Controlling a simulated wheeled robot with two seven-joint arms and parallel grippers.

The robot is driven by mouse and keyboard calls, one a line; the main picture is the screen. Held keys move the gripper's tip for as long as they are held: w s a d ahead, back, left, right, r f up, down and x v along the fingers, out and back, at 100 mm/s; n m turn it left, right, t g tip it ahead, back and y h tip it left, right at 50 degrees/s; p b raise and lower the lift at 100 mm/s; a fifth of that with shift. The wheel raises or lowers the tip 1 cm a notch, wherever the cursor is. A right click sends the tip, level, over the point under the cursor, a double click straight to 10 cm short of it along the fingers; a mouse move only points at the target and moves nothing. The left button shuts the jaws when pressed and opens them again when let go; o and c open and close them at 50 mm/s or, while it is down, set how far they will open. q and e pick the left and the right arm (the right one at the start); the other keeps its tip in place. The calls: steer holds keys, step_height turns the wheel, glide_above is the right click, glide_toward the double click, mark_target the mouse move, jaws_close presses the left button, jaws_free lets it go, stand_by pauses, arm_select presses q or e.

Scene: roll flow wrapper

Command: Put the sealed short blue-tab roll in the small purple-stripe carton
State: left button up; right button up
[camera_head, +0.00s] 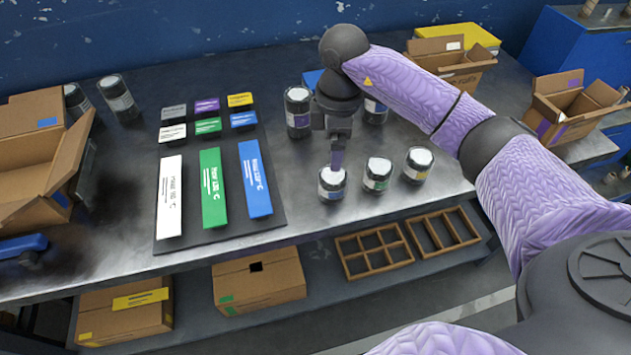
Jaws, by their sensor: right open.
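A short roll (332,184) with a pale top stands on the bench at the front of the middle; the colour of its small tab is hard to tell. My right gripper (337,160) is open and points down right over this roll, its fingers at the roll's top; whether they touch is unclear. Two other short rolls stand to its right, one with a green tab (378,175) and one with a yellow tab (417,166). The small open carton with a purple stripe (543,129) stands at the right end of the bench. My left gripper is out of view.
Taller rolls (298,115) stand behind my right gripper. A dark mat (240,229) with coloured label cards lies to the left. Open cartons stand at the left (30,160) and back right (455,65). Wooden divided trays (374,250) sit on the lower shelf.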

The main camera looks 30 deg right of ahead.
mark_target(334, 175)
steer(key=shift+d+f+h, duration=0.3)
steer(key=shift+d+f, duration=0.05)
step_height(334, 175, down, 5)
steer(key=shift+r+b, duration=0.1)
steer(key=shift+b, duration=1)
step_height(334, 175, down, 4)
steer(key=shift+w+d+f+b, duration=0.1)
steer(key=shift+w+f+b, duration=0.1)
steer(key=shift+b, duration=0.8)
steer(key=shift+r, duration=0.1)
steer(key=shift+c, duration=0.7)
steer(key=c, duration=1.2)
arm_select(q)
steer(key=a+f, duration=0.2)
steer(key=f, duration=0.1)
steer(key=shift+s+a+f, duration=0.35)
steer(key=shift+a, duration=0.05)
arm_select(e)
steer(key=shift+r, duration=0.1)
